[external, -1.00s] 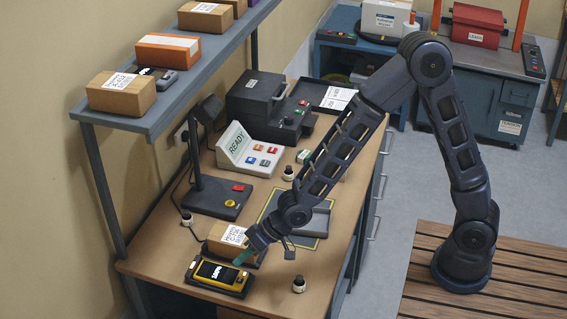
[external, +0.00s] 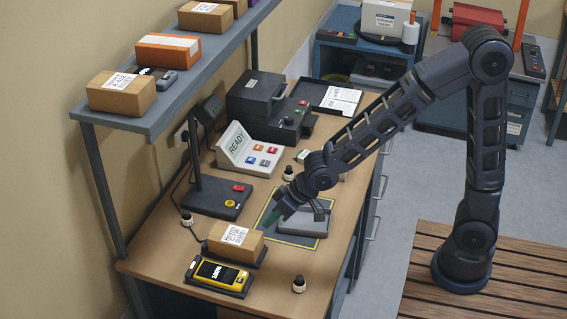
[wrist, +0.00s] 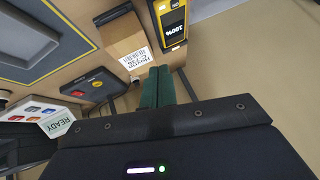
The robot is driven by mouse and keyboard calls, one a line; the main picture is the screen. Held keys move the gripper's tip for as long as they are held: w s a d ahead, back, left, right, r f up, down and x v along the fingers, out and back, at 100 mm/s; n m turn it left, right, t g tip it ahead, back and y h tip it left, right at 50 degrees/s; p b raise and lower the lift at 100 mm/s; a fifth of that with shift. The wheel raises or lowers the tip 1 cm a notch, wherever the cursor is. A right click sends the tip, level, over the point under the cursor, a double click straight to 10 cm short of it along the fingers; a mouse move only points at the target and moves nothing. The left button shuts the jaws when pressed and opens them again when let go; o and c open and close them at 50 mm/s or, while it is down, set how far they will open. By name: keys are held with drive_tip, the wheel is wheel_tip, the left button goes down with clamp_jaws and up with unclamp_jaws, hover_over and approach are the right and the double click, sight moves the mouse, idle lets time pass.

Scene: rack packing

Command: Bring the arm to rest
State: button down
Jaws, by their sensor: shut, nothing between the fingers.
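My arm reaches from its base on the slatted wooden platform over the workbench. My gripper (external: 270,221) is shut and empty, above the bench near the left edge of the yellow-outlined mat with the grey tray (external: 303,221). Its green fingers (wrist: 157,87) lie together in the wrist view. A labelled cardboard box (external: 235,243) sits on the bench just below and left of the gripper in the external view. It also shows in the wrist view (wrist: 122,38), beyond the fingertips.
A yellow handheld device (external: 218,275) lies in front of the box. A black stand base (external: 217,201), a READY panel (external: 250,150) and a black machine (external: 262,100) stand farther back. A shelf (external: 165,112) with boxes overhangs the bench's left side.

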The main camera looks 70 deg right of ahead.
drive_tip(key=s+d+r+h, duration=0.3)
drive_tip(key=s+d+r, duration=0.7)
drive_tip(key=s+d, duration=0.3)
drive_tip(key=s+d+r+g, duration=0.1)
drive_tip(key=s+d, duration=0.2)
drive_tip(key=s, duration=0.6)
drive_tip(key=s+d+r+g, duration=0.1)
drive_tip(key=s+d+r, duration=0.1)
drive_tip(key=s, duration=0.8)
drive_tip(key=shift+d+r+n, duration=0.15)
drive_tip(key=shift+d+n, duration=0.25)
drive_tip(key=shift+d, duration=0.35)
